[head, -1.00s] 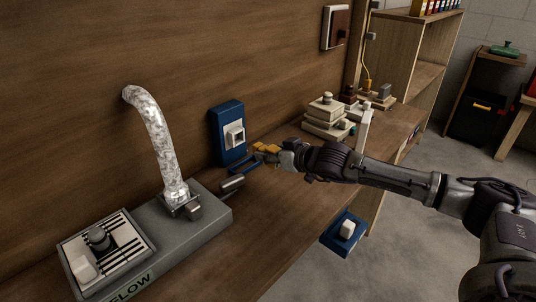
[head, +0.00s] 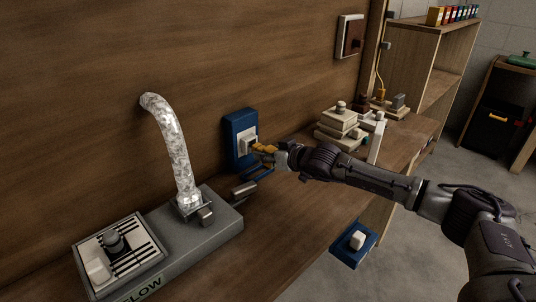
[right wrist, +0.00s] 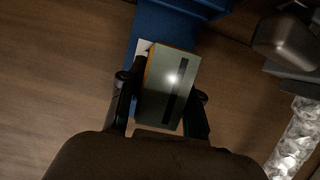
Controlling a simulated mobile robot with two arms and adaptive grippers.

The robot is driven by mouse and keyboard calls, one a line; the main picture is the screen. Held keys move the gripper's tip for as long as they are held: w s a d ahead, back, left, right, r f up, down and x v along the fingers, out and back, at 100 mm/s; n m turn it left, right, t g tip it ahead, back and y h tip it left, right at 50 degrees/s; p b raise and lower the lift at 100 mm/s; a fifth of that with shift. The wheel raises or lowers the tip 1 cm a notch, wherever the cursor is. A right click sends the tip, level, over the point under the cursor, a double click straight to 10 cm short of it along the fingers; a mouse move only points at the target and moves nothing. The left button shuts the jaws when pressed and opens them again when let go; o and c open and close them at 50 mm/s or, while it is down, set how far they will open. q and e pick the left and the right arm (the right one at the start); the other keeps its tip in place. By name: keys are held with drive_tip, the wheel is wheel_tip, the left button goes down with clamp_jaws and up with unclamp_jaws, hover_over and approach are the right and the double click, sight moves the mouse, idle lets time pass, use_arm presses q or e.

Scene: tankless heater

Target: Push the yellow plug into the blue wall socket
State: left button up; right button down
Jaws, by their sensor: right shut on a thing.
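The blue wall socket (head: 233,131) is on the brown wooden back panel, with a white raised face (head: 247,145). My right gripper (head: 268,155) is shut on the yellow plug (head: 261,148), right in front of that face. The plug overlaps the face's right edge in the head view, and I cannot tell whether it is seated. In the right wrist view the plug (right wrist: 168,85) shows a grey back with a dark stripe and a yellow-orange edge between the fingers. The socket (right wrist: 165,25) lies just beyond it, its face mostly hidden. My left gripper is not in view.
A grey heater unit (head: 225,222) with a silver duct (head: 172,145) stands left of the socket. A blue box with a white knob (head: 357,240) sits at the bench's front edge. Stacked beige blocks (head: 337,125) stand behind my right arm.

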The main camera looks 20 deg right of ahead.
sight(258, 148)
drive_tip(key=shift+b, duration=0.75)
idle(1.4)
drive_tip(key=shift+w+a, duration=0.25)
drive_tip(key=shift+w, duration=0.55)
drive_tip(key=shift+w+a, duration=0.25)
drive_tip(key=shift+w, duration=0.5)
drive_tip(key=c, duration=0.7)
unclamp_jaws()
drive_tip(key=v, duration=1.2)
